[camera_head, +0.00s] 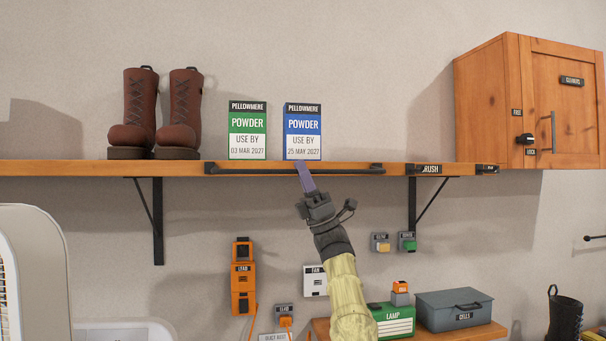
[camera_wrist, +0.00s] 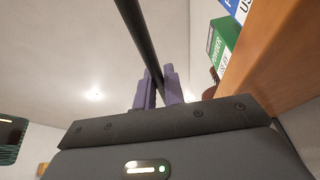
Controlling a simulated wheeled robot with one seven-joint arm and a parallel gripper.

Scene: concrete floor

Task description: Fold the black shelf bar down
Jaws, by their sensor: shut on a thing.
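The black shelf bar (camera_head: 250,166) runs level along the front edge of the wooden shelf (camera_head: 70,168), in front of the two powder boxes. It shows in the wrist view (camera_wrist: 137,30) as a dark rod passing between the purple fingers. My gripper (camera_head: 303,172) reaches up from below to the bar, right of its middle, under the blue powder box. Its fingers (camera_wrist: 158,88) are shut on the bar. The fingers hide the part of the bar that they grip.
A green powder box (camera_head: 247,130) and a blue powder box (camera_head: 302,131) stand on the shelf behind the bar. Brown boots (camera_head: 140,110) stand at left. A wooden cabinet (camera_head: 485,100) hangs at right. A grey case (camera_head: 453,312) and a green lamp box (camera_head: 393,322) lie below.

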